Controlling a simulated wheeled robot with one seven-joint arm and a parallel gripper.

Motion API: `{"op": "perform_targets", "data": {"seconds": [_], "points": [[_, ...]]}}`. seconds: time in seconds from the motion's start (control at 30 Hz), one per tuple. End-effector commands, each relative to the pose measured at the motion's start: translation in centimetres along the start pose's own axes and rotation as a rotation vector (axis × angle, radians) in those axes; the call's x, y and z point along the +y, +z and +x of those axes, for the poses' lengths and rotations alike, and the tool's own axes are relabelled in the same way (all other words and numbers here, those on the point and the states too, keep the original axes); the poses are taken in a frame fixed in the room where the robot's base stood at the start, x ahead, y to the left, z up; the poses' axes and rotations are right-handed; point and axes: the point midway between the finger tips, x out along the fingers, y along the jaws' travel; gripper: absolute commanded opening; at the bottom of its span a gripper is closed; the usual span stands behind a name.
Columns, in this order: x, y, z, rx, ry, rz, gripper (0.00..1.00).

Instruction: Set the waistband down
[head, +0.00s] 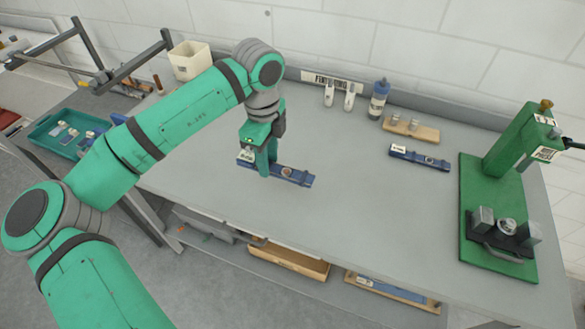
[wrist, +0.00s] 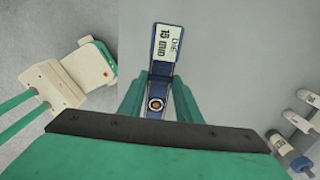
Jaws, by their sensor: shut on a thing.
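The waistband (head: 295,176) is a flat dark blue strip with a pale tag and a small round metal fitting. My gripper (head: 267,170) points down and is shut on it, over the middle of the grey bench. It is low over the bench top; I cannot tell whether it touches. A second blue strip (head: 420,158) with a white tag lies on the bench to the right.
A green press (head: 500,170) stands at the right. A teal tray (head: 45,136) and cream bin (head: 189,64) are left.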

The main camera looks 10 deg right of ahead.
Motion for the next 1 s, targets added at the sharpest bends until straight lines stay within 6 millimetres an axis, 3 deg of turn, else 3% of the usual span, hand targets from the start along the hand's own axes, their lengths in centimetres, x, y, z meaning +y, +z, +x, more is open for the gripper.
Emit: {"op": "perform_targets", "data": {"seconds": [0.33,0.5,1.0], "points": [[-3.2,-6.8,3.2,-0.002,0.001,0.006,0.02],[-4.1,-8.8,6.2,-0.001,0.0,0.005,0.02],[-5.0,-10.7,10.3,-0.001,0.001,-0.004,0.02]]}}
